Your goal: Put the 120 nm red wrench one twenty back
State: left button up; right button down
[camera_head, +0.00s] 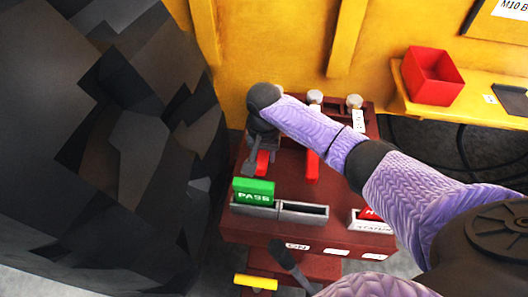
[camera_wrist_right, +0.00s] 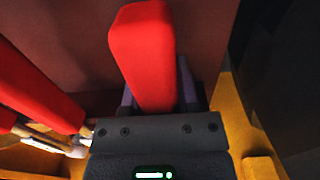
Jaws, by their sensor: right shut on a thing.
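My right gripper (camera_head: 262,150) is at the left end of the dark red cart, at the back of its top. It is shut on a red wrench handle (camera_head: 262,164), which fills the middle of the right wrist view (camera_wrist_right: 145,50) between the fingers (camera_wrist_right: 158,98). The wrench's far end is hidden by my gripper and arm. A second red handle (camera_head: 312,166) lies to the right on the cart, partly behind my arm. I cannot read 120 nm on either. My left gripper is not in view.
A large dark faceted mass (camera_head: 120,150) stands close on the left. A red bin (camera_head: 433,76) sits on a yellow shelf.

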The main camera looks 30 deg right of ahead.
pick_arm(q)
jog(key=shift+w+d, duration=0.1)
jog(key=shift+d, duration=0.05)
pick_arm(e)
jog(key=shift+f, duration=0.15)
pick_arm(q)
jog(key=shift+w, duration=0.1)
pick_arm(e)
jog(key=shift+c, duration=1.3)
grip_release()
notch_tip(320, 180, up, 10)
jog(key=p, duration=0.5)
jog(key=shift+f, duration=0.15)
jog(key=shift+r+p, duration=0.4)
jog(key=shift+p, duration=0.15)
notch_tip(320, 180, up, 3)
jog(key=p, duration=0.3)
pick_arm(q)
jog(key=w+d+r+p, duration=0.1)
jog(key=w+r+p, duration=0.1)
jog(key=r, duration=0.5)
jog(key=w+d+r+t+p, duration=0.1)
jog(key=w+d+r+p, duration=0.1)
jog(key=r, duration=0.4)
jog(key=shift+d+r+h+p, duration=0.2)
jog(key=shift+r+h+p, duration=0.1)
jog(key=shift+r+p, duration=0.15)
pick_arm(e)
notch_tip(320, 180, up, 3)
jog(key=shift+r, duration=0.2)
